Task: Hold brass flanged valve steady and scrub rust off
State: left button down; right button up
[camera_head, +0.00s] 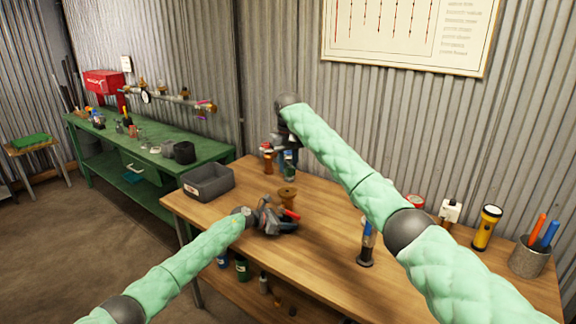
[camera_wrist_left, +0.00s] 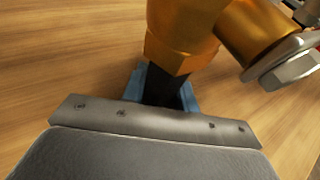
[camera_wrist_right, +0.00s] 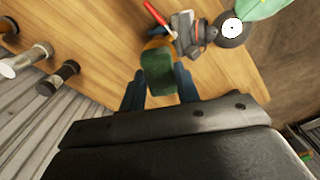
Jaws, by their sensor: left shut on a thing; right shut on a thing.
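My left gripper (camera_head: 270,220) is low over the wooden table and shut on the brass valve. In the left wrist view the brass valve (camera_wrist_left: 185,35) has a hex collar, a side branch and a silver nut; the blue fingertips (camera_wrist_left: 162,92) close around its dark lower part. A spool-shaped brass part (camera_head: 287,197) and a red handle (camera_head: 291,214) show beside this gripper. My right gripper (camera_head: 287,145) is raised behind and above it, shut on a green block (camera_wrist_right: 157,72), likely the scrubber. The block's underside is hidden. I cannot tell rust or contact.
A grey bin (camera_head: 208,182) stands at the table's left edge. A dark-based bottle (camera_head: 366,245), yellow torch (camera_head: 487,228) and pen cup (camera_head: 530,258) stand to the right. A green bench (camera_head: 150,140) is at the left wall. The table's front middle is clear.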

pick_arm(q)
jog(key=shift+s+f, duration=0.15)
jog(key=shift+f, duration=0.35)
jog(key=shift+a, duration=0.1)
pick_arm(e)
jog(key=d, duration=0.8)
pick_arm(q)
jog(key=c, duration=1.3)
grip_release()
jog(key=shift+c, duration=0.2)
jog(key=o, duration=0.3)
pick_arm(e)
jog(key=shift+w+f, duration=0.15)
jog(key=shift+f, duration=0.05)
pick_arm(q)
jog(key=shift+r, duration=0.1)
